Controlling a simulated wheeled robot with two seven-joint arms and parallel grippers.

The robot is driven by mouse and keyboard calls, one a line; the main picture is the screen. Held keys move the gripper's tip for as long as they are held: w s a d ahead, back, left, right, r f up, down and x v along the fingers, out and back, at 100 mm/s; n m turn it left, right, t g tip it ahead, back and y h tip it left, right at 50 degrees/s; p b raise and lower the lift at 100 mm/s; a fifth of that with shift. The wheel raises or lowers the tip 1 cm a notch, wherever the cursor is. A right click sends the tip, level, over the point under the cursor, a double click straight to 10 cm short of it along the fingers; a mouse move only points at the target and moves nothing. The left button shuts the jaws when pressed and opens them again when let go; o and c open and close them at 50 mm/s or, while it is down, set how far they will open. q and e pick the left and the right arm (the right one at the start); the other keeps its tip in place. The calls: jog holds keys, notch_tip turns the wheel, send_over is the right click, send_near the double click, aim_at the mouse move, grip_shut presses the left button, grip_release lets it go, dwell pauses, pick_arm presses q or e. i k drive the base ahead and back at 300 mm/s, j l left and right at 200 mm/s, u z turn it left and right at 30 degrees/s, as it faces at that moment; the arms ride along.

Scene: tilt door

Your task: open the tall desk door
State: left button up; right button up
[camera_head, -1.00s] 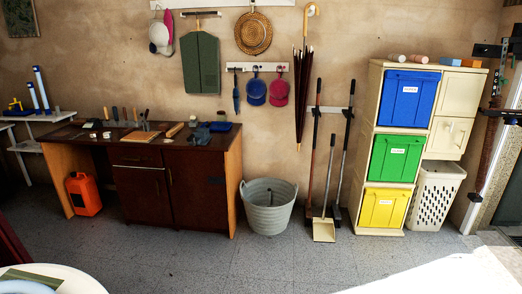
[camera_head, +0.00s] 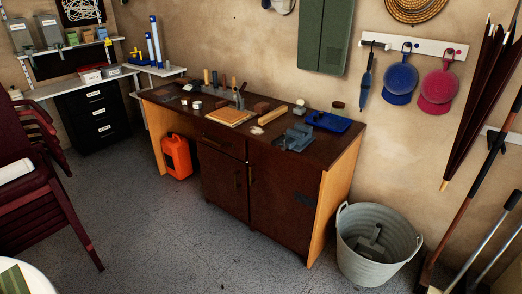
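The desk (camera_head: 285,128) is dark brown with light wooden side panels and stands against the back wall in the head view. Neither of my grippers is in the picture.
A grey bucket (camera_head: 375,243) stands right of the desk, with brooms (camera_head: 465,190) beyond it. An orange canister (camera_head: 177,156) sits in the desk's open knee space. Stacked dark red chairs (camera_head: 45,215) and a white round table (camera_head: 25,278) are at left. Grey floor before the doors is clear.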

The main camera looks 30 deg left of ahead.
aim_at(285, 190)
jog(key=i+j+u, duration=0.1)
jog(key=i+u, duration=1)
